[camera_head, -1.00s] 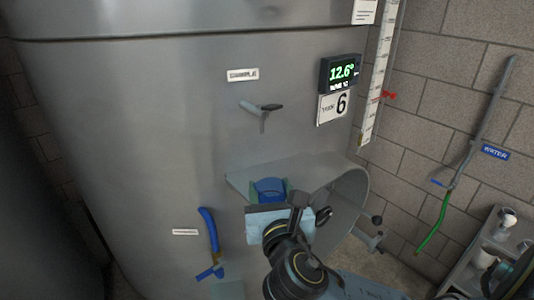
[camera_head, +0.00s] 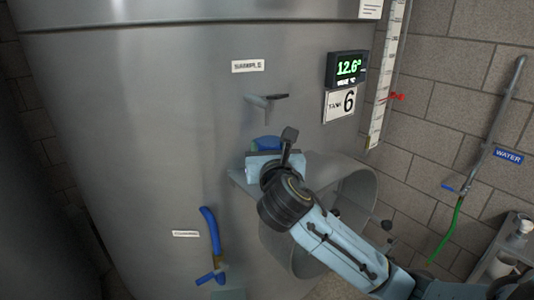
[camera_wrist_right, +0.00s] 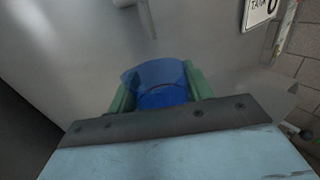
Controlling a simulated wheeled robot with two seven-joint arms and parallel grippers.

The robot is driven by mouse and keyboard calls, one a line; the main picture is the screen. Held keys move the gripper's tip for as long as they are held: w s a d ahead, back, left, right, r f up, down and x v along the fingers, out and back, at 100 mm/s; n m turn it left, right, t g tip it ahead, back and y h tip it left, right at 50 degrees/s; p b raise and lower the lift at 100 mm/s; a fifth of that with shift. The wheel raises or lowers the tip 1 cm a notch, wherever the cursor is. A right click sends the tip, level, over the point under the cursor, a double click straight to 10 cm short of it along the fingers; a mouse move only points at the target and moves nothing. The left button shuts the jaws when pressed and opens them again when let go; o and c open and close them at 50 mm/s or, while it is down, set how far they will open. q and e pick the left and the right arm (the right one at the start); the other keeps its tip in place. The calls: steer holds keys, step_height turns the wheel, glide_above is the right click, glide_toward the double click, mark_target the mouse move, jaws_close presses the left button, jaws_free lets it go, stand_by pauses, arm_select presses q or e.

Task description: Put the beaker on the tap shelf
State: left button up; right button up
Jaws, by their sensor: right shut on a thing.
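The beaker (camera_head: 266,143) is blue and see-through. It also shows in the right wrist view (camera_wrist_right: 158,84), between the green fingers of my right gripper (camera_wrist_right: 160,92), which is shut on it. In the head view my right gripper (camera_head: 267,152) hides the beaker's lower part. The tap shelf (camera_head: 236,178) is a grey plate on the tank, below the sample tap (camera_head: 266,99). My left gripper is out of view.
A round hatch collar (camera_head: 362,190) stands out from the tank right of my gripper. A blue-handled valve (camera_head: 211,240) is at lower left. A green hose (camera_head: 447,232) hangs on the brick wall, and a cart (camera_head: 507,240) stands at the right edge.

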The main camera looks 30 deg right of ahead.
steer(key=x, duration=0.5)
steer(key=shift+f+b, duration=0.4)
steer(key=shift+f, duration=1.4)
steer(key=shift+f, duration=0.15)
steer(key=o, duration=1)
steer(key=shift+c, duration=0.2)
steer(key=shift+r, duration=0.2)
steer(key=v, duration=1.2)
